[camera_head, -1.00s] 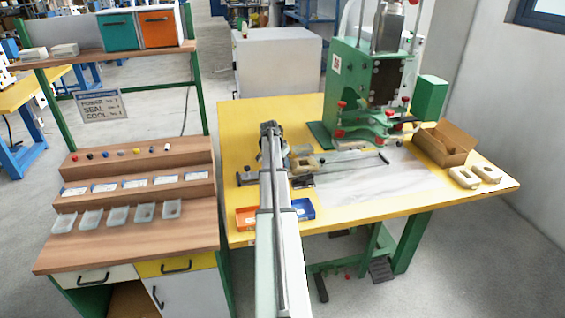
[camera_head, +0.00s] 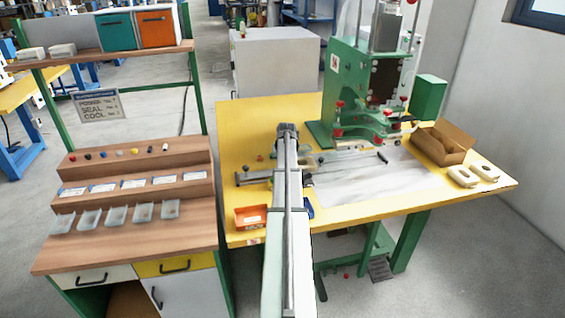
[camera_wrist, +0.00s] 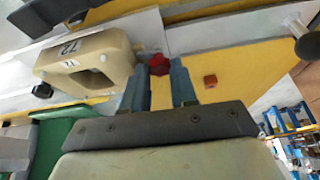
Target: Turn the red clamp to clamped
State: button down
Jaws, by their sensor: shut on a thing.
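The red clamp (camera_wrist: 158,64) shows in the wrist view as a small red knob between the fingertips of my gripper (camera_wrist: 160,74). The gripper is shut on it; the fingers stand either side of the knob. A beige block marked 72 (camera_wrist: 112,58) with a square opening sits just left of the knob, by a pale metal rail. In the head view my arm reaches over the yellow table (camera_head: 243,130) and hides the gripper, the clamp and most of the block. I cannot tell the clamp's turned position.
A green press (camera_head: 345,85) with red knobs stands at the table's back. An orange tray (camera_head: 250,216) and a partly hidden blue tray (camera_head: 309,208) lie near the front edge. A cardboard box (camera_head: 440,143) and pale parts (camera_head: 462,177) are at right. A black-ended handle (camera_wrist: 308,45) sticks out nearby.

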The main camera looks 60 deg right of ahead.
jog(key=shift+n, duration=0.6)
jog(key=shift+y, duration=0.3)
jog(key=c, duration=0.9)
grip_release()
